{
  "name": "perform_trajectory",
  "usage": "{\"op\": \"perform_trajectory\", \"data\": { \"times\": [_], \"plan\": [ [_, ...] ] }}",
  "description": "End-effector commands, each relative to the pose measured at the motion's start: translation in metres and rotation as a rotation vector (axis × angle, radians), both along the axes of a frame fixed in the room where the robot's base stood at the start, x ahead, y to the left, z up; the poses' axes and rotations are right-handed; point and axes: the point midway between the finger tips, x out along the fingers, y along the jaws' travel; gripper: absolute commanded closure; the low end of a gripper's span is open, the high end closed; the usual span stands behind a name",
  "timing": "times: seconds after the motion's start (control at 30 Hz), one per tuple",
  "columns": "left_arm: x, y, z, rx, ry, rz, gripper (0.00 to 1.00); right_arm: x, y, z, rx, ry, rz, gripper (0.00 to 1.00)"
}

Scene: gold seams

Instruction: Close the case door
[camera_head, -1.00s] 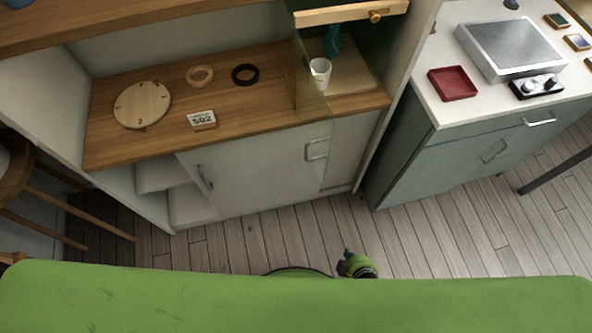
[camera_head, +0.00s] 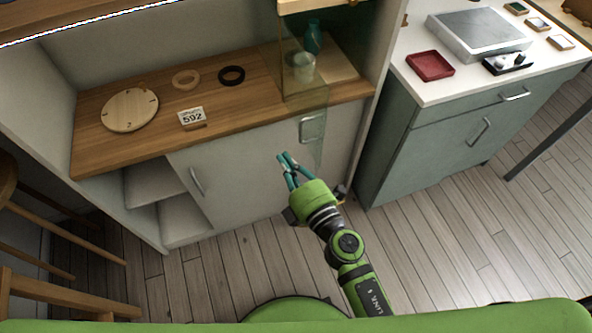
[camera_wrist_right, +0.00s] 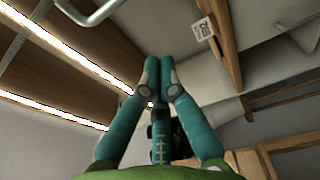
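The case (camera_head: 331,7) stands at the right end of the wooden counter, with a wooden top edge. Its clear glass door (camera_head: 303,110) stands open, swung out past the counter's front edge. A pale cup (camera_head: 302,67) and a teal vase (camera_head: 313,38) are inside; the cup shows through the glass. My right gripper (camera_head: 283,156) is in front of the cabinet below the counter, left of the door's lower part and apparently apart from it. In the right wrist view its teal fingers (camera_wrist_right: 164,62) lie together with nothing between them. My left gripper is out of view.
A grey-green cabinet (camera_head: 440,125) stands at right with a red tray (camera_head: 430,65) and a metal box. Cabinet handles project near my gripper. Floor in front is open.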

Motion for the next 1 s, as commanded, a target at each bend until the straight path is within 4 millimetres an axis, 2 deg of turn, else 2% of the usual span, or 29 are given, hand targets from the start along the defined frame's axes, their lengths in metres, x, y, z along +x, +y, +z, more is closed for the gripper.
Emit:
{"op": "perform_trajectory", "data": {
  "times": [0.03, 0.23, 0.3, 0.5, 1.0],
  "plan": [
    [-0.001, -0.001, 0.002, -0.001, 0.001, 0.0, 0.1, 0.012, 0.006, 0.002, 0.002, -0.002, -0.001, 1.0],
    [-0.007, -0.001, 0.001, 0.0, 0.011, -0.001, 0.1, 0.048, 0.025, 0.001, 0.003, -0.001, 0.001, 1.0],
    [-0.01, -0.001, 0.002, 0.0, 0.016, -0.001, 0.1, 0.047, 0.007, -0.001, -0.002, 0.002, -0.003, 1.0],
    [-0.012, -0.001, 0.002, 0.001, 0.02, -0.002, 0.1, 0.049, -0.012, -0.001, 0.0, 0.001, -0.001, 1.0],
    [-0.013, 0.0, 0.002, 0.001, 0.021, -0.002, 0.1, 0.05, -0.018, -0.001, 0.0, 0.001, 0.003, 1.0]
  ]
}}
